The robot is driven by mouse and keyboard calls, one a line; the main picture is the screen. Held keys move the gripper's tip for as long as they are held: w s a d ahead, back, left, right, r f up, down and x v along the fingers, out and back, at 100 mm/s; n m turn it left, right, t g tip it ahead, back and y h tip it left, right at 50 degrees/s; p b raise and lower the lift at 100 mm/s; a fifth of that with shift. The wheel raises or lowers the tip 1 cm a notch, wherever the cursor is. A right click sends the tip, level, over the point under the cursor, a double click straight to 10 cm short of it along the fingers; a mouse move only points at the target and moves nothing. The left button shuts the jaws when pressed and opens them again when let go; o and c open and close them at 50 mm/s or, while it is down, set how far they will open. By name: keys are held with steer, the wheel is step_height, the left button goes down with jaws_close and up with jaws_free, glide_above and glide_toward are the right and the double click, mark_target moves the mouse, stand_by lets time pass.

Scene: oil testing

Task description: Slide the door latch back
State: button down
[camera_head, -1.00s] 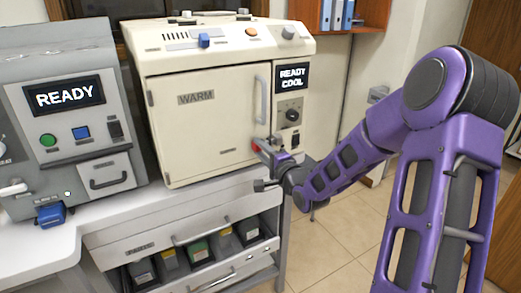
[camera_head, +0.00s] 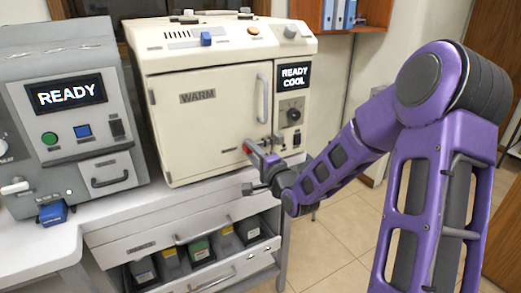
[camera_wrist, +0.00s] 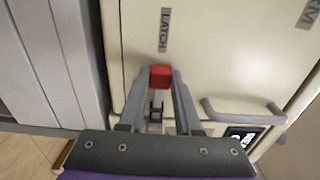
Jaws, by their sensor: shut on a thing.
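The door latch (camera_wrist: 160,77) has a red knob, and its grey bar shows behind it in the wrist view, below the LATCH label (camera_wrist: 165,28). My gripper (camera_wrist: 160,80) is shut on the red knob, one finger on each side. In the head view the latch's red knob (camera_head: 248,149) shows at the lower right of the cream WARM oven door (camera_head: 200,115), with my gripper (camera_head: 254,158) at it. The door is closed. Its vertical handle (camera_head: 262,98) stands above the latch.
A grey machine (camera_head: 70,110) reading READY stands to the left. A dial panel (camera_head: 292,112) reading READY COOL is right of the door. Below, an open drawer (camera_head: 205,262) holds several containers. Free floor lies to the right.

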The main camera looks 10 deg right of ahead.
steer(key=shift+a, duration=0.3)
steer(key=c, duration=0.6)
jaws_free()
steer(key=shift+s, duration=0.1)
